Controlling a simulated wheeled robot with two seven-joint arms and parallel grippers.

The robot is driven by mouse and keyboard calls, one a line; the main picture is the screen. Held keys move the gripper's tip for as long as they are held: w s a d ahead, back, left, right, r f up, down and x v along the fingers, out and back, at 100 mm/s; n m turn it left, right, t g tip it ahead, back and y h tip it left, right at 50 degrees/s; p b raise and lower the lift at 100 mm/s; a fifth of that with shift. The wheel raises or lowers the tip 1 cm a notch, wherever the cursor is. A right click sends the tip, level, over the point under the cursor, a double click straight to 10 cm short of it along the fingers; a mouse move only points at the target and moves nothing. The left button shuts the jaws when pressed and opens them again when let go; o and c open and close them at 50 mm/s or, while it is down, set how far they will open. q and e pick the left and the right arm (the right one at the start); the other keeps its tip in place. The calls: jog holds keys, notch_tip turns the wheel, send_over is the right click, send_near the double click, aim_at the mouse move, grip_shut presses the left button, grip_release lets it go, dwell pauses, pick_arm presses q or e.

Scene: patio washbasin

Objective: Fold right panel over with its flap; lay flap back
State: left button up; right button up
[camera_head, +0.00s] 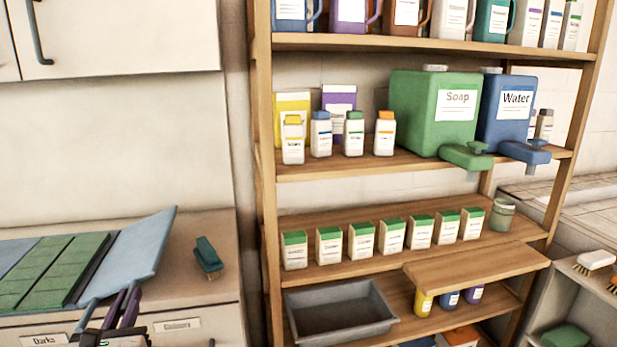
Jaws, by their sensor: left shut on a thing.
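A folding board lies on the counter at the lower left, with a green middle section (50,268) marked in squares. Its light-blue right panel (132,255) is tilted up, with its far right corner raised off the counter. A narrow blue-grey flap (88,312) sticks out from the panel's near edge. My left gripper (124,306), with dark purple fingers, is shut at this near edge beside the flap. The exact grip point is small and partly hidden. The board's left part is cut off by the picture edge. My right gripper is not in view.
A teal brush (207,258) lies on the counter right of the panel. A wooden shelf (340,272) with small boxes, bottles, a soap dispenser (433,108), a water dispenser (505,110) and a grey tub (340,312) stands further right. A cabinet (120,38) hangs above the counter.

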pick_arm(q)
jog(key=f+b, duration=0.2)
jog(key=f, duration=0.1)
jog(key=f+b, duration=0.1)
jog(key=f, duration=0.1)
jog(key=shift+w+d+f, duration=0.1)
jog(key=shift+d+f, duration=0.15)
jog(key=shift+d, duration=0.05)
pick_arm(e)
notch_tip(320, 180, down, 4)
pick_arm(q)
jog(key=o, duration=1.8)
jog(key=p+v, duration=0.1)
jog(key=v, duration=0.2)
jog(key=r+p+v, duration=0.1)
jog(key=v, duration=0.3)
jog(key=r+p+v, duration=0.1)
jog(key=v, duration=0.3)
jog(key=shift+d, duration=0.1)
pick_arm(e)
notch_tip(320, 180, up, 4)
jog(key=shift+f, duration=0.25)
